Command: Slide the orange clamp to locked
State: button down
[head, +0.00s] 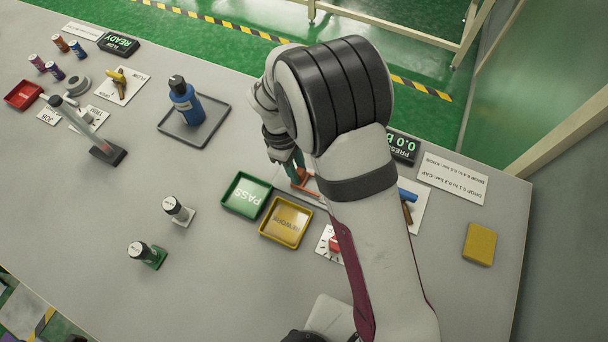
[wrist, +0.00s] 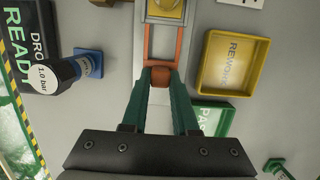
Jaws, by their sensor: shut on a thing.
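The orange clamp (wrist: 162,42) shows in the wrist view as a U-shaped slider on a pale plate, with a rounded orange knob (wrist: 161,76) at its near end. My gripper (wrist: 160,84) has green fingers, and they are closed on that knob. In the head view the orange clamp (head: 306,184) shows only in part beside my arm, and my gripper (head: 294,168) reaches down to it just behind the green tray. My arm hides much of the clamp's plate there. I cannot tell from the plate which end is locked.
The green PASS tray (head: 246,195) and yellow REWORK tray (head: 286,222) stand close to the clamp. A blue bottle (head: 185,101) on a grey tray (head: 217,120) is to the left. A yellow block (head: 480,244) lies at the right.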

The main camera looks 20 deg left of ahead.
jog(key=shift+d, duration=2.05)
jog(key=c, duration=0.8)
grip_release()
jog(key=shift+o, duration=0.2)
notch_tip(320, 180, up, 6)
